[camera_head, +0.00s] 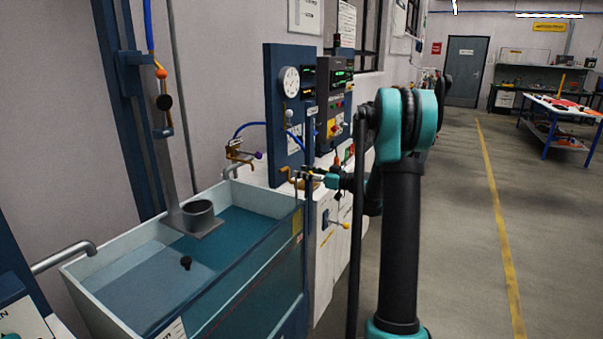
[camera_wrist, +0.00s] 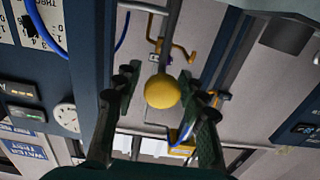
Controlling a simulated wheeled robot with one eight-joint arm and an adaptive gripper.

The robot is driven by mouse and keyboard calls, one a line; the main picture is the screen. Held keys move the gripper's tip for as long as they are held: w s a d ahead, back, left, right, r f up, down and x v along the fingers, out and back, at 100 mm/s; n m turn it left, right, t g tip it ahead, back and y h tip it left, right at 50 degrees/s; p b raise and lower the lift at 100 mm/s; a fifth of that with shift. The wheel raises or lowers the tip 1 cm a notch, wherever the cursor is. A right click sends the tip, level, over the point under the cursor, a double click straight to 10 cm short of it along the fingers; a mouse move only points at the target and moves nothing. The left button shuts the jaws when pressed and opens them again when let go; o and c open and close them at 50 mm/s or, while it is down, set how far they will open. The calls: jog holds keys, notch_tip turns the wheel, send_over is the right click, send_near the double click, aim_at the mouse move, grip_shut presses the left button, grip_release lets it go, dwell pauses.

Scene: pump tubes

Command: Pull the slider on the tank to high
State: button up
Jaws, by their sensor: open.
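A yellow ball knob (camera_wrist: 162,91) on a dark rod (camera_wrist: 172,35) is in the middle of the wrist view; I take it as the slider's handle. My gripper (camera_wrist: 164,100) is open, with one dark finger on each side of the knob. A gap shows on both sides, and I cannot tell how deep the knob sits between the fingers. In the head view my gripper (camera_head: 322,180) is at the right end of the water tank (camera_head: 272,228), below the blue gauge panel. The knob is too small to make out for certain there, and the slider's level marks cannot be read.
A blue panel with a round gauge (camera_head: 289,81) stands behind my gripper, with a control box (camera_head: 338,95) beside it. Bent yellow-brown pipes (camera_head: 240,154) and a blue hose (camera_head: 252,125) are near the tank's back edge. Open floor (camera_head: 455,230) lies to the right.

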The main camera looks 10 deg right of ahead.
jog(key=v, duration=1)
jog(key=shift+s+d, duration=0.2)
jog(key=shift+d, duration=0.05)
jog(key=s+a+f+m+g+h, duration=0.25)
jog(key=s+a+f, duration=0.25)
jog(key=s, duration=0.3)
jog(key=s+a+f+m+g+h, duration=0.25)
jog(key=s+a+f+h, duration=0.2)
jog(key=s, duration=0.35)
jog(key=s+d+f+m+h, duration=0.2)
jog(key=s+f, duration=0.1)
jog(key=s, duration=0.3)
jog(key=s+d+f+m+g+h, duration=0.1)
jog(key=s+d+f+m+h, duration=0.1)
jog(key=s, duration=0.5)
jog(key=s+d+f+m+h, duration=0.1)
jog(key=s+d+f+h, duration=0.1)
jog(key=s, duration=0.5)
notch_tip(320, 180, down, 3)
jog(key=shift+s+d+r+m+h, duration=0.15)
jog(key=shift+s+d+m+h, duration=0.2)
jog(key=shift+h, duration=0.45)
jog(key=shift+w, duration=0.15)
jog(key=shift+c, duration=0.9)
